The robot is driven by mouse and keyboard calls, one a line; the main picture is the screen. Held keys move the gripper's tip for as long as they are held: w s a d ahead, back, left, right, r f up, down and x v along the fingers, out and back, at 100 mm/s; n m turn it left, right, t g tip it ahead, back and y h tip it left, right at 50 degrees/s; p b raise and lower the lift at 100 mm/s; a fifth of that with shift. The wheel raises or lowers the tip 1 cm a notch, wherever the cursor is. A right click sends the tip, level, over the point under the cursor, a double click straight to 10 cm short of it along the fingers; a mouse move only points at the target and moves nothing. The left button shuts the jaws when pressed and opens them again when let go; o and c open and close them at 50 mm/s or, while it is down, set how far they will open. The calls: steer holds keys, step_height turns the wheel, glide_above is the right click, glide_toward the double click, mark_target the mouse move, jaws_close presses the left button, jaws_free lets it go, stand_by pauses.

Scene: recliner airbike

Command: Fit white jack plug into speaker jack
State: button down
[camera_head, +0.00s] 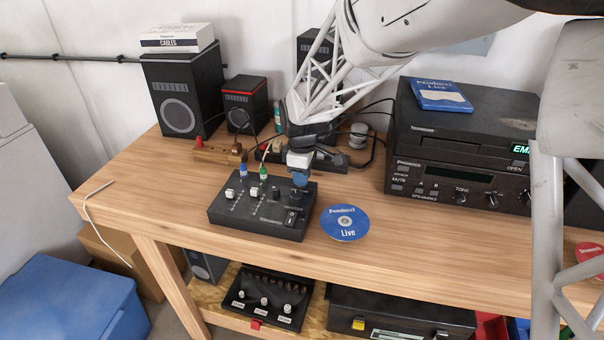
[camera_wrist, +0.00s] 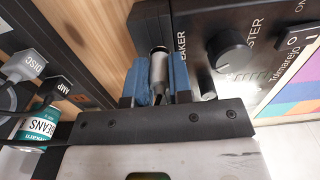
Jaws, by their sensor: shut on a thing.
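My gripper (camera_head: 300,179) is over the back right part of the black mixer box (camera_head: 252,222), pointing down. In the wrist view its blue finger pads (camera_wrist: 160,82) are shut on a pale grey-white plug (camera_wrist: 158,70). The mixer panel in the wrist view (camera_wrist: 204,50) bears a partly covered label ending in "EAKER" beside the fingers. The speaker jack opening is not clearly visible, and I cannot tell whether the plug's tip touches it.
Green (camera_head: 263,173) and blue (camera_head: 238,173) plugs stand at the mixer's back edge. A blue disc (camera_head: 345,222) lies to its right. Black speakers (camera_head: 182,92) stand at the back left, and a black player (camera_head: 462,145) stands right.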

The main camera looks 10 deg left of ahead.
steer(key=shift+f, duration=0.3)
steer(key=c, duration=0.9)
jaws_free()
steer(key=shift+c, duration=0.2)
steer(key=shift+r, duration=0.1)
steer(key=shift+r, duration=3.8)
